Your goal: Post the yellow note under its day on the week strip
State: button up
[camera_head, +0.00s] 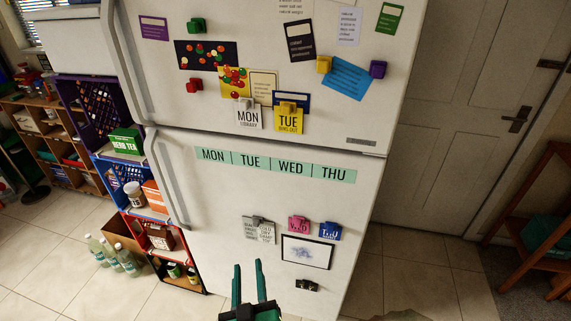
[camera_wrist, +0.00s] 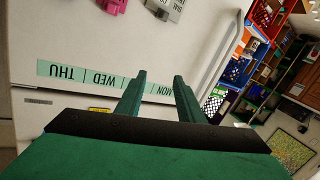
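The yellow note (camera_head: 289,121), marked TUE, hangs on the upper fridge door with a yellow magnet (camera_head: 288,107) at its top. The pale green week strip (camera_head: 275,165) lies across the top of the lower door and reads MON, TUE, WED, THU. It shows upside down in the wrist view (camera_wrist: 75,72), partly hidden by my fingers. My gripper (camera_head: 248,268) is in front of the lower door, below the strip. Its two green fingers stand apart with nothing between them, also in the wrist view (camera_wrist: 160,78).
A white MON note (camera_head: 248,118) hangs left of the yellow note. Grey, pink and blue magnets with notes, a framed drawing (camera_head: 306,251) and a dark clip (camera_head: 307,285) are lower down. The fridge handle (camera_head: 168,180) juts out at left, beside stacked crates (camera_head: 95,110). Bottles (camera_head: 122,258) stand on the floor.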

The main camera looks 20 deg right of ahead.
jog(key=w+d+r+m+h, duration=0.1)
jog(key=w+d+r+h, duration=0.1)
jog(key=w+r, duration=0.35)
jog(key=w+d+r+m+h, duration=0.1)
jog(key=w+d+r+m, duration=0.15)
jog(key=r, duration=0.65)
jog(key=m+g+h, duration=0.2)
jog(key=m+h, duration=0.2)
send_near(285, 112)
jog(key=shift+x, duration=4.2)
jog(key=shift+c, duration=0.2)
jog(key=c, duration=0.8)
jog(key=shift+o, duration=0.2)
jog(key=shift+s+a, duration=0.45)
jog(key=shift+s, duration=0.1)
jog(key=shift+v, duration=1.05)
jog(key=shift+s+a, duration=0.3)
jog(key=shift+s, duration=0.5)
